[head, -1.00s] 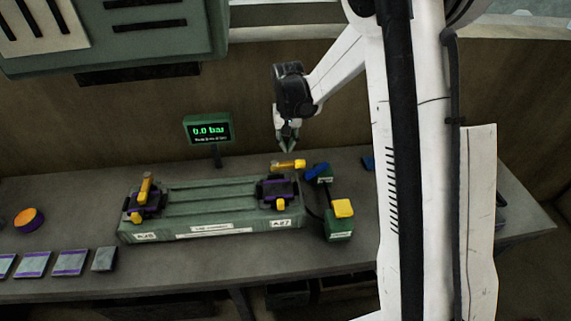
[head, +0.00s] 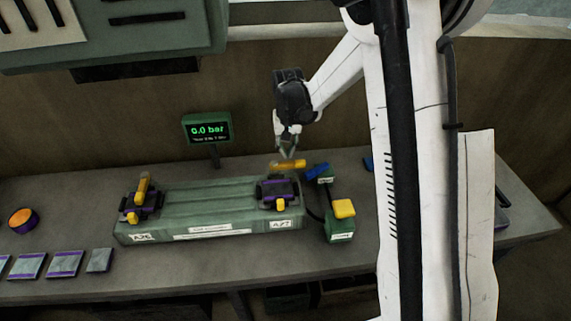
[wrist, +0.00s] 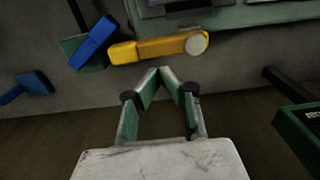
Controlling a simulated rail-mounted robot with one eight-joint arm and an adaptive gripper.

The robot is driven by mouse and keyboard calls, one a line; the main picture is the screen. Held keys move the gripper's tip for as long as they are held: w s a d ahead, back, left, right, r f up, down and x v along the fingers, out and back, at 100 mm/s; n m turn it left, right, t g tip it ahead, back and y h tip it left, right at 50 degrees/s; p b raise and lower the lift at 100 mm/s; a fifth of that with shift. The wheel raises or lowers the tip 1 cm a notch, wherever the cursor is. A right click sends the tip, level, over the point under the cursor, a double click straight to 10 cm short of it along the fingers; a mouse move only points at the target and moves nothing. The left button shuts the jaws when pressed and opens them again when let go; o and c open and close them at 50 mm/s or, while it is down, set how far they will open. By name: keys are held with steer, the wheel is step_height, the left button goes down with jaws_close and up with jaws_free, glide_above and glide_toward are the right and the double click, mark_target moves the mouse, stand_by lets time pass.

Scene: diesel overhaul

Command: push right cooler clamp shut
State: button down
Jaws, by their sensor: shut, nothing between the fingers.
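The green cooler (head: 208,210) lies on the grey bench with a purple and black clamp at each end. The right cooler clamp (head: 277,190) has a yellow lever (head: 290,164) sticking out past the cooler's back edge. In the wrist view this yellow lever (wrist: 155,47) lies crosswise with a pale round end. My gripper (head: 288,154) is shut and empty, just behind and above the lever. In the wrist view its closed fingertips (wrist: 166,73) point at the lever from just short of it; I cannot tell whether they touch. The left clamp (head: 143,200) has its yellow lever standing up.
Right of the cooler stand a blue-handled valve (head: 317,171) and a green box with a yellow top (head: 343,209). A display (head: 208,130) reading 0.0 bar stands behind the cooler. An orange-topped round part (head: 22,219) and several flat plates lie at left.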

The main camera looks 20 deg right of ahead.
mark_target(287, 163)
steer(key=shift+f+b, duration=2.45)
steer(key=shift+f, duration=0.5)
steer(key=shift+r, duration=0.25)
